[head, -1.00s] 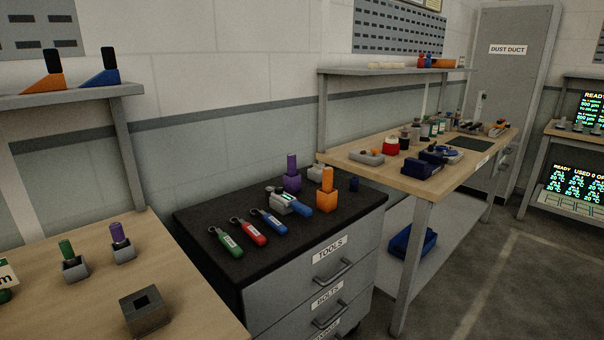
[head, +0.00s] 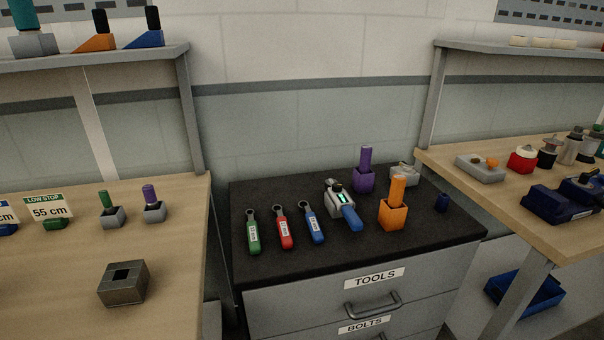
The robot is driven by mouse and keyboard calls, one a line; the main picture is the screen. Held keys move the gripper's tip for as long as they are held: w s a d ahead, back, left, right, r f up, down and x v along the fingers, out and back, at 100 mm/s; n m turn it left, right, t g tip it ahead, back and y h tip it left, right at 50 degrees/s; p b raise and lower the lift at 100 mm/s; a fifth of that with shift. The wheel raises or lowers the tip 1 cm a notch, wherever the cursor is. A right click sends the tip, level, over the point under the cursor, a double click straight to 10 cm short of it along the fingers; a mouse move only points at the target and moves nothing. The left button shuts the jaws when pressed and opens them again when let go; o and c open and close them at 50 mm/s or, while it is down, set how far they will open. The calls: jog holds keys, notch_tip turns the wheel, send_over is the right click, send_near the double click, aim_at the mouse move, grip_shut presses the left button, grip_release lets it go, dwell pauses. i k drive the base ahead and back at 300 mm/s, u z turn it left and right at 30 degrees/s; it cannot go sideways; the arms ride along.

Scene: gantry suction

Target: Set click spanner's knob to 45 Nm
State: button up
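A blue-handled tool in a grey block with a small lit display (head: 339,202) lies on the black top of the tool cabinet; it looks like the click spanner, but its knob and any Nm reading are too small to tell. To its left lie three ring-ended spanners with white labels: a green one (head: 253,233), a red one (head: 284,229) and a blue one (head: 313,225). The label text is not readable. My gripper is not in view.
The cabinet top (head: 262,272) is clear at its front, above a TOOLS drawer (head: 372,308). An orange holder (head: 393,216) and a purple holder (head: 364,181) stand right of the display tool. Wooden benches flank the cabinet, with a grey socketed block (head: 122,284) on the left one.

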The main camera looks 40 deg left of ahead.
aim_at(337, 187)
jog(key=u, duration=1.05)
jog(key=i, duration=1.05)
jog(key=u, duration=0.9)
